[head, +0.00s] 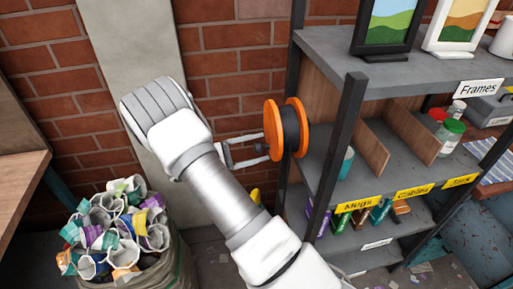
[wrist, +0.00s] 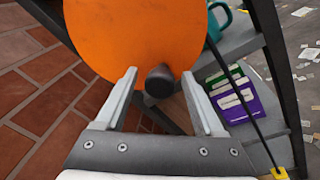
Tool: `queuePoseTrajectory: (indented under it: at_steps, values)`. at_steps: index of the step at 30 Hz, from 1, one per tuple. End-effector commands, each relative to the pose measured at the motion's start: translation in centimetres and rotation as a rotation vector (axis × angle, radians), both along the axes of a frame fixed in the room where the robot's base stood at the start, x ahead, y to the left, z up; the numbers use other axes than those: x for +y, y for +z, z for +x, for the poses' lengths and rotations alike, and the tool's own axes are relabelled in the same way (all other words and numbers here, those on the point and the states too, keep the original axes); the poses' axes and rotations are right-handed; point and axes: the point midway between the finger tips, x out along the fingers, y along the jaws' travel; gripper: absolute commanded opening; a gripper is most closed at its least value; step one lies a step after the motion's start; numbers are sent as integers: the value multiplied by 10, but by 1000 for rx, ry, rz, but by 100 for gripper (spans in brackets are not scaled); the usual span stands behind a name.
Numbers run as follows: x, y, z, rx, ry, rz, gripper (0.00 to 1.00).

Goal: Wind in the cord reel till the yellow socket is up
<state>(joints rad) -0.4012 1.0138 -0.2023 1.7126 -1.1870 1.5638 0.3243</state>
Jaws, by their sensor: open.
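The cord reel (head: 273,130) has orange flanges and a dark drum, and is mounted at the shelf's left side. Its orange face (wrist: 135,35) fills the top of the wrist view. A dark crank knob (wrist: 160,82) sticks out from the lower part of this face. My gripper (head: 247,150) is open at the reel, with one finger on each side of the knob; I cannot tell whether either touches it. A dark cord (wrist: 245,108) runs down to the yellow socket (wrist: 280,173), low at the bottom right edge. In the head view the yellow socket (head: 255,196) is partly hidden behind my arm.
The shelf (head: 355,110) with labelled bays stands right of the reel, its dark post close by. A teal mug (wrist: 222,18) and small boxes (wrist: 240,104) sit on it. A bin of rolled papers (head: 110,225) stands at lower left. A brick wall is behind.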

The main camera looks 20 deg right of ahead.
Motion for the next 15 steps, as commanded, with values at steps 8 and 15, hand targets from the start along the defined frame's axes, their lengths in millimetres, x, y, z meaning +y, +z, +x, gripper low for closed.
queuePoseTrajectory:
  at_steps: [8, 15]
  values:
    - [0, 0, 0, 0, 0, 0, 47]
    - [0, 0, 0, -1, 0, 0, 3]
